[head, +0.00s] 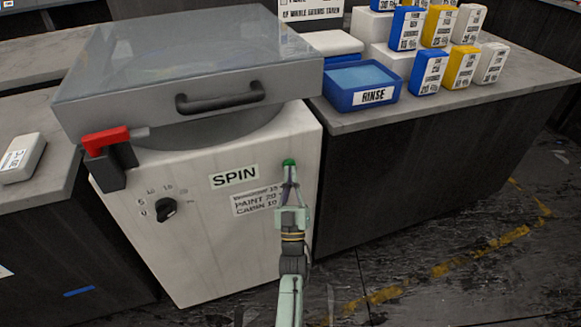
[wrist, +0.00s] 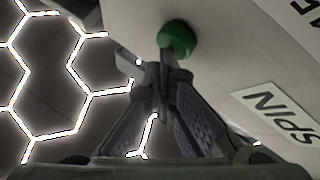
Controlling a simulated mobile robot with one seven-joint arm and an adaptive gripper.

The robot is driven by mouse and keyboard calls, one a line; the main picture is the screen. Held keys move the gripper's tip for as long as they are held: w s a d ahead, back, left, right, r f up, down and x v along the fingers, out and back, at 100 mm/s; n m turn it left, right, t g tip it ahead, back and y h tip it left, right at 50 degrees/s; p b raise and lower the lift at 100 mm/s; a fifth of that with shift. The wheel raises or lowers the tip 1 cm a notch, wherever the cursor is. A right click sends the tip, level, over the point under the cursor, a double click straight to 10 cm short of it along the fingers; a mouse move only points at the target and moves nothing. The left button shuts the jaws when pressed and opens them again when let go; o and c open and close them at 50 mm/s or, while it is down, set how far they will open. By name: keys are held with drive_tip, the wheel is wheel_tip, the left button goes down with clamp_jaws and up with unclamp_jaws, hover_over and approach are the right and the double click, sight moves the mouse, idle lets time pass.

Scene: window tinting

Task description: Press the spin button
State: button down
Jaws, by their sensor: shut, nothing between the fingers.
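A white spin machine (head: 190,245) stands in the middle of the head view, with a SPIN label (head: 234,176) on its front. A green round button (head: 288,162) sits on the front at the upper right; it also shows in the wrist view (wrist: 177,40). My gripper (head: 289,172) is shut and empty, its fingertips at the button's lower edge. In the wrist view the tips (wrist: 166,66) meet just under the button. I cannot tell whether they touch it or whether it is pushed in.
The machine's clear lid (head: 170,50) is down, with a dark handle (head: 220,97) and a red latch (head: 106,140). A black dial (head: 166,209) is at the lower left. A blue RINSE tub (head: 362,86) and several bottles stand on the right counter (head: 400,113).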

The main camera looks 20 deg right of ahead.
drive_tip(key=shift+s, duration=0.7)
drive_tip(key=s+p, duration=0.1)
drive_tip(key=s, duration=0.4)
drive_tip(key=shift+d, duration=0.1)
idle(0.7)
